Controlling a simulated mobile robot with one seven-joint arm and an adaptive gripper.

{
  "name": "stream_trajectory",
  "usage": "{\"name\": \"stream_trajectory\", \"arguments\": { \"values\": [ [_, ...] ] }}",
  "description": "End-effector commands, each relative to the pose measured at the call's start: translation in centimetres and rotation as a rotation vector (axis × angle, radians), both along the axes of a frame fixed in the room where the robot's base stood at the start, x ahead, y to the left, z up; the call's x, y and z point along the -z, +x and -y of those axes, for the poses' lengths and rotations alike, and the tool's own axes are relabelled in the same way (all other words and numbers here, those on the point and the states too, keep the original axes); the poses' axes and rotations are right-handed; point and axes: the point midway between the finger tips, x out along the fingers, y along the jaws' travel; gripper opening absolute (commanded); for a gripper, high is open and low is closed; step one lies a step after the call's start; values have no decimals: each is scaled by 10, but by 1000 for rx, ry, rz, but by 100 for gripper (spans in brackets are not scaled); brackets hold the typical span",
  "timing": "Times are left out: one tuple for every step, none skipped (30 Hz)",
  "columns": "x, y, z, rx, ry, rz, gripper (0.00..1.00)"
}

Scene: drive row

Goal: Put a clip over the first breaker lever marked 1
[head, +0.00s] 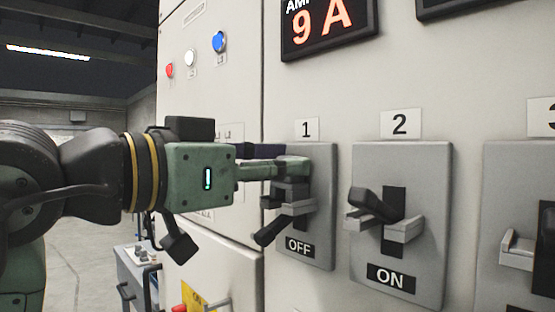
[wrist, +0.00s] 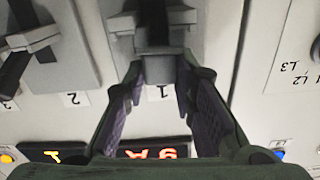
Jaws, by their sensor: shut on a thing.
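The breaker marked 1 (head: 318,215) has its black lever (head: 271,231) pointing down, above an OFF label. My gripper (head: 292,170) reaches in from the left and is shut on a small grey clip (head: 291,192), which is at the upper part of this breaker, just above the lever. The wrist view, upside down, shows the clip (wrist: 158,65) between my fingertips, in line with the dark lever (wrist: 153,20) behind it. The clip overlaps the lever's root in the picture; I cannot tell whether it is seated around it.
The breaker marked 2 (head: 427,265) stands close on the right, its lever (head: 374,203) raised above an ON label. Part of another breaker (head: 493,190) is at the right edge. A display (head: 328,25) reading 9 A hangs above. A cart (head: 135,275) stands lower left.

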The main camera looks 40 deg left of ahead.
Motion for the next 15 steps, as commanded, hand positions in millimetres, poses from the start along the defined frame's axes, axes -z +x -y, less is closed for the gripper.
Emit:
{"name": "stream_trajectory", "arguments": {
  "values": [
    [1,0,0,1,0,-2,0],
    [1,0,0,1,0,-3,0],
    [1,0,0,1,0,-3,0],
    [1,0,0,1,0,-3,26],
    [1,0,0,1,0,-4,28],
    [1,0,0,1,0,-4,31],
    [1,0,0,1,0,-4,33],
    [1,0,0,1,0,-4,35],
    [1,0,0,1,0,-3,38],
    [1,0,0,1,0,-3,40],
    [1,0,0,1,0,-3,42],
    [1,0,0,1,0,-3,44],
    [1,0,0,1,0,-3,46],
    [1,0,0,1,0,-3,47],
    [1,0,0,1,0,-3,47]
  ]
}}
